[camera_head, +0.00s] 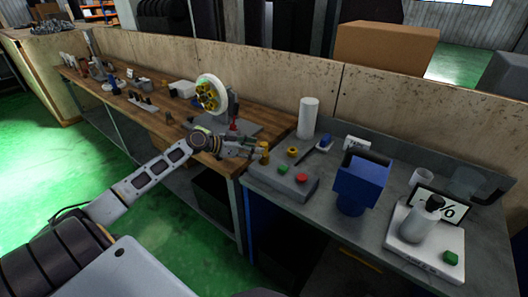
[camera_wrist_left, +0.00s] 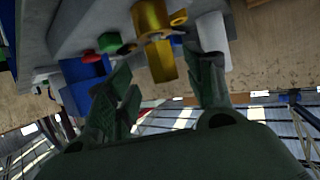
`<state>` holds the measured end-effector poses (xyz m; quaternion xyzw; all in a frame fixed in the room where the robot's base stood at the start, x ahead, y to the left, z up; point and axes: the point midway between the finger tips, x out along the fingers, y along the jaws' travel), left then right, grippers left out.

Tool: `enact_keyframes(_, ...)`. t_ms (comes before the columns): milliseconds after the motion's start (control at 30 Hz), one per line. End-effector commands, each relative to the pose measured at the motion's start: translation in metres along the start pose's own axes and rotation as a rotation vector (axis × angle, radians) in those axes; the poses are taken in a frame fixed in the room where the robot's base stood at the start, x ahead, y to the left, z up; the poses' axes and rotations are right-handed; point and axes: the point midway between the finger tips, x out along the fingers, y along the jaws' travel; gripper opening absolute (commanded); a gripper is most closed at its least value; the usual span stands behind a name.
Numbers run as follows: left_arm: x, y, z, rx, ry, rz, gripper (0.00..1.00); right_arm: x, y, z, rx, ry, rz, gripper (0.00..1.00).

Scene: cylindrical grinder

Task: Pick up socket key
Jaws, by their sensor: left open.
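A small gold piece (camera_head: 264,150), which looks like the socket key, stands at the left edge of the grey bench, beside the grey control box. My right gripper is not in view.
The grey control box (camera_head: 285,180) has green and red buttons. A white cylinder (camera_head: 308,118), a blue holder (camera_head: 360,182) and a scale (camera_head: 425,240) with a bottle stand on the grey bench. A wheel machine (camera_head: 212,97) stands on the wooden bench behind my gripper.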

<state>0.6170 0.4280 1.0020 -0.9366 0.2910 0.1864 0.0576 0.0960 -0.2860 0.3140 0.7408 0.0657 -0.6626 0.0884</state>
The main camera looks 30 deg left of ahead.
Motion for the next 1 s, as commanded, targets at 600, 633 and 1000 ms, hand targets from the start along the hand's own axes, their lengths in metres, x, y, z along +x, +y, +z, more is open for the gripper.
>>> enact_keyframes(600,0.008,-0.002,0.0,0.0,0.001,-0.001,0.54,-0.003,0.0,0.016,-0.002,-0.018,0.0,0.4)
enact_keyframes(633,0.009,-0.002,-0.001,0.0,0.001,-0.001,0.54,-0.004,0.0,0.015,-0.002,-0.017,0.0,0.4)
enact_keyframes(1000,0.03,-0.004,-0.001,0.0,0.001,-0.001,0.54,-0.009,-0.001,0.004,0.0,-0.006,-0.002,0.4)
